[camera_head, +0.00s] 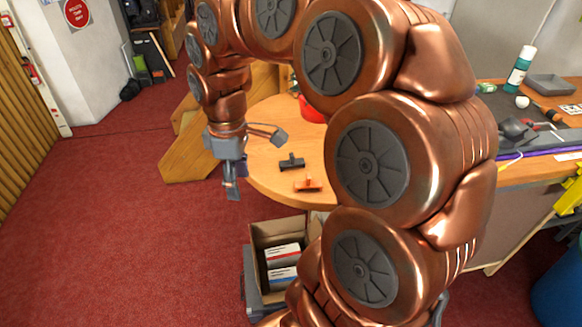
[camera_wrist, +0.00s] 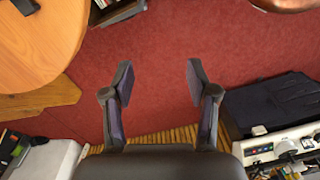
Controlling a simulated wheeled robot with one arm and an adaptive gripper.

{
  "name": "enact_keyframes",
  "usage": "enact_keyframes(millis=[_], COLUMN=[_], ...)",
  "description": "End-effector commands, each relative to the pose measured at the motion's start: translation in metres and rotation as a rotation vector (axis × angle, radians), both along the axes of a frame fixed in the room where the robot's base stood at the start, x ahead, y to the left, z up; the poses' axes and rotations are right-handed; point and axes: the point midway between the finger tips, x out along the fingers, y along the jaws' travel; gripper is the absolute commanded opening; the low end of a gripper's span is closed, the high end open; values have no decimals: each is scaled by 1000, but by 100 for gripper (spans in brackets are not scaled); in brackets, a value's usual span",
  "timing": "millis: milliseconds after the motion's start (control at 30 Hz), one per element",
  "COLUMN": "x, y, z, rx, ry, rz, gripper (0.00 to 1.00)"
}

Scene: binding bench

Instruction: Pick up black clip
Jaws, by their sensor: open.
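The black clip (camera_head: 291,162) lies on the round wooden table (camera_head: 262,118), near its front left edge. In the wrist view, a dark piece at the top left edge (camera_wrist: 25,6) on the wooden top looks like the clip, cut off by the frame. My gripper (camera_head: 256,164) is at the left edge of the table, to the left of the clip and apart from it. In the wrist view my gripper (camera_wrist: 159,76) is open, its two fingers wide apart with nothing between them, over red carpet.
An orange clip (camera_head: 308,185) lies just in front of the black one. A red object (camera_head: 311,110) stands farther back, partly hidden by my arm. An open cardboard box (camera_head: 262,233) with packs stands below the table. Red carpet to the left is clear.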

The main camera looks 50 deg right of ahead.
Motion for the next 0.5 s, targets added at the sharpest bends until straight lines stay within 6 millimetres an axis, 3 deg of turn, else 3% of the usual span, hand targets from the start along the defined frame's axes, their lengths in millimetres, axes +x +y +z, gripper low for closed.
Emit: enact_keyframes(millis=[100,200,400,500], x=[32,51,67,68], y=[-44,-85,-168,-199], z=[-13,-23,-46,-56], rx=[8,9,-2,-10], ry=[-25,-41,-57,-56], rz=[92,169,282,317], gripper=[58,58,58,58])
